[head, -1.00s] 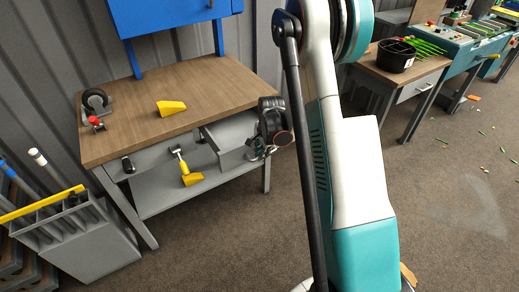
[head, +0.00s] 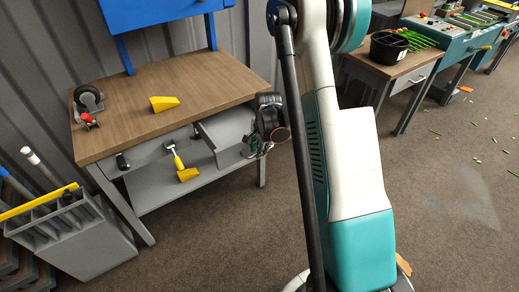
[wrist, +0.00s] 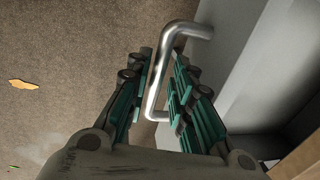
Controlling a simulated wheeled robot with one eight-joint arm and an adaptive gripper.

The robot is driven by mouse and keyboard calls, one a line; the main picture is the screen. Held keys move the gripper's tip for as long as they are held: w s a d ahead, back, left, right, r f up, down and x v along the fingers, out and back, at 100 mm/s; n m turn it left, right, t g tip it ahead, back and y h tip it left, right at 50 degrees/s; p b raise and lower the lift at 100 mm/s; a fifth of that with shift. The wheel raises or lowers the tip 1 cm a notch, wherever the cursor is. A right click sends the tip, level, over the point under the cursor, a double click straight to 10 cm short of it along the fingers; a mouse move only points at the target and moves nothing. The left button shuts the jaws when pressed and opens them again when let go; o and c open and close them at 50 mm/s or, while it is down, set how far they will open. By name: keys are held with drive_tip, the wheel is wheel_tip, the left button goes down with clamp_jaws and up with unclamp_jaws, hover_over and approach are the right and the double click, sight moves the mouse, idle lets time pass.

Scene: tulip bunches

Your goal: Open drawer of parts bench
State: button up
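The parts bench (head: 185,85) has a brown wooden top and grey frame. Its right-hand grey drawer (head: 226,135) stands pulled out in the head view. A bent metal bar handle (wrist: 157,80) projects from the drawer's grey front (wrist: 232,40) in the wrist view. My gripper (wrist: 160,70) has its teal-padded fingers on either side of this handle, with visible space between fingers and bar, so it looks open around it. In the head view my gripper (head: 270,125) is at the drawer's front end, partly hiding it.
A yellow wedge (head: 164,103) and a caster wheel (head: 89,97) lie on the bench top. A yellow-headed tool (head: 184,170) is below the bench top. A grey rack (head: 75,235) stands at the left. Another bench (head: 400,62) with a black basket stands at the right.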

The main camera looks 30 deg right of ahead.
wheel_tip(320, 180, up, 12)
drive_tip(key=s, duration=0.2)
drive_tip(key=shift+f, duration=0.2)
drive_tip(key=shift+s, duration=0.1)
idle(0.5)
